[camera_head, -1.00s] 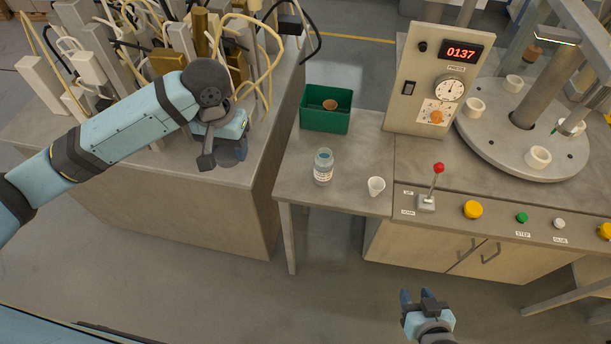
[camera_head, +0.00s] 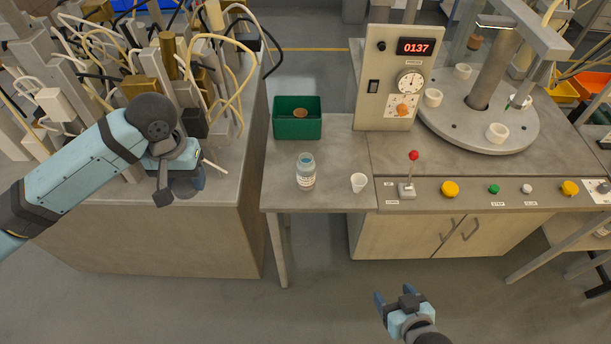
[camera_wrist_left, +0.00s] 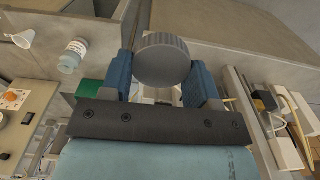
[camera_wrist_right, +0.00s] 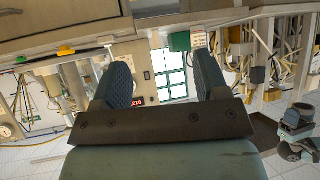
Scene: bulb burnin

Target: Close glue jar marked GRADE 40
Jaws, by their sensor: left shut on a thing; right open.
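A small glass jar (camera_head: 306,172) with a white label and pale blue contents stands upright, without a lid, on the bench's left part. Its label is too small to read. The jar also shows in the left wrist view (camera_wrist_left: 72,56).
A lever with a red knob (camera_head: 413,156), buttons and a panel (camera_head: 393,78) reading 0137 lie further right. The left bench (camera_head: 228,190) carries crowded cables and blocks.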

